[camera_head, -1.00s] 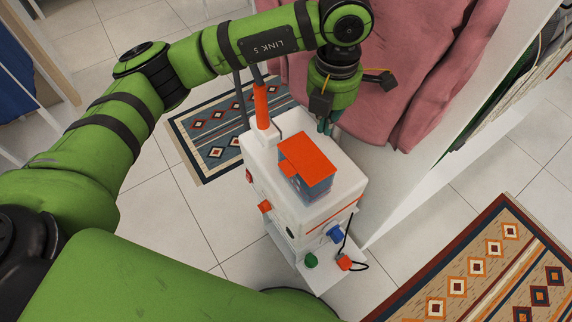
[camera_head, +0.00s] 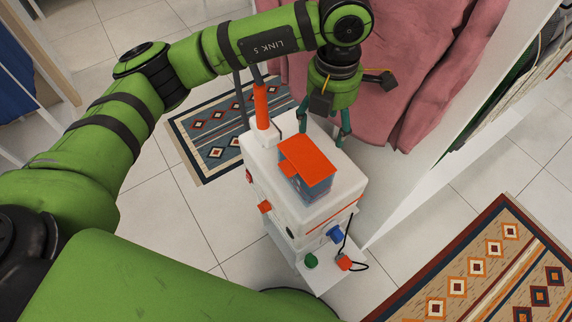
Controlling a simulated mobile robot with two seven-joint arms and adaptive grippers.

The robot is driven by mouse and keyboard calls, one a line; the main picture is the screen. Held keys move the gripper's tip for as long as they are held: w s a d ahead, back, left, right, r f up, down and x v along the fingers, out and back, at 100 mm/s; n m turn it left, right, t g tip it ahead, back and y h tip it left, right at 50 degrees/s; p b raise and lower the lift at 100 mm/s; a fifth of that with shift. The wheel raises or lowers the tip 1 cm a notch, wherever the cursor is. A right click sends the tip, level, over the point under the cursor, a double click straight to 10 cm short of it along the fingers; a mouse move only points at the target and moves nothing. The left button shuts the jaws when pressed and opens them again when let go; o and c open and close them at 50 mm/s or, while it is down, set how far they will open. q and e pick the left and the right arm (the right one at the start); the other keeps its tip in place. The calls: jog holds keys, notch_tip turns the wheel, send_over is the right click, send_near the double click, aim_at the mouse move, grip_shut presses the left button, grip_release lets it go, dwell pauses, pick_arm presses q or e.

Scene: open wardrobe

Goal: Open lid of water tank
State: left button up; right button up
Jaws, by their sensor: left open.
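The water tank (camera_head: 312,187) is a bluish, see-through box set in the top of a white machine (camera_head: 337,204). Its orange-red lid (camera_head: 307,160) lies flat over it and looks closed. My left gripper (camera_head: 327,140) points down just behind the lid, above the back part of the machine's top. Its teal fingers are spread and hold nothing. One finger is near the lid's back edge; I cannot tell whether it touches. My right gripper is not in view.
An orange post (camera_head: 262,107) rises from the machine's back left. A pink garment (camera_head: 400,60) hangs close behind my gripper. A white panel (camera_head: 440,130) stands to the right. Patterned rugs (camera_head: 205,130) lie on the tiled floor.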

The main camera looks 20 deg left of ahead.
pick_arm(q)
jog(key=shift+w+r, duration=0.1)
notch_tip(320, 180, up, 9)
jog(key=p, duration=0.4)
dwell(0.3)
dwell(1.0)
